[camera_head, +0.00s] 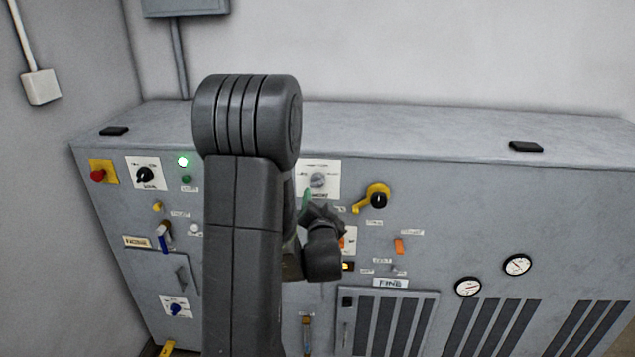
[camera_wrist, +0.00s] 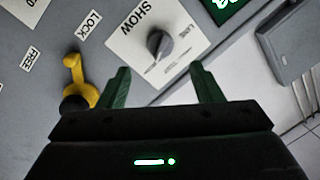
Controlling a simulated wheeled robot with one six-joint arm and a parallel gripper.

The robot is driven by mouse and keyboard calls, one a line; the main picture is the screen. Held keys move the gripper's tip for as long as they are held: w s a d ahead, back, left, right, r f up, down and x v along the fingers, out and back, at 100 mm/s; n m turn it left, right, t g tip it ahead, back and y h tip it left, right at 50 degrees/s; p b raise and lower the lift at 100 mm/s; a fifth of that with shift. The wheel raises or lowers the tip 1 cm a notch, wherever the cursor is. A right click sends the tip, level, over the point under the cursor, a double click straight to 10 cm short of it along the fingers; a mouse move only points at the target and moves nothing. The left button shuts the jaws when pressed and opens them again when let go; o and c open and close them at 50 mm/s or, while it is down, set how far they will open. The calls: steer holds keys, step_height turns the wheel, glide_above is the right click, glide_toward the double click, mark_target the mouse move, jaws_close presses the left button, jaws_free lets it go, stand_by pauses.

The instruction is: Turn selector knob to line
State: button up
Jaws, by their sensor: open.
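A grey selector knob (camera_head: 317,180) sits on a white plate on the front of the grey cabinet. In the wrist view the knob (camera_wrist: 159,45) is at upper centre, on its white plate (camera_wrist: 125,45) with the large word SHOW and a small word that looks like LINE at its right. Which mark the knob points to is not clear. My gripper (camera_wrist: 161,72) is open, its two green fingers apart and pointing toward the knob. Nothing is between the fingertips, and the knob appears beyond them. In the head view my arm hides part of the gripper (camera_head: 304,200).
A yellow handle with a black hub (camera_wrist: 75,85) is left of the fingers, near LOCK and FREE labels; it also shows in the head view (camera_head: 375,198). A black knob (camera_head: 145,174), red button (camera_head: 97,175) and blue knob (camera_head: 175,309) are at left. Gauges (camera_head: 517,265) are at right.

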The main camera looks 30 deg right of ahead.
mark_target(317, 186)
steer(key=p+x, duration=0.2)
steer(key=x, duration=0.6)
steer(key=shift+w+d, duration=0.1)
steer(key=shift+w, duration=0.2)
steer(key=c, duration=1)
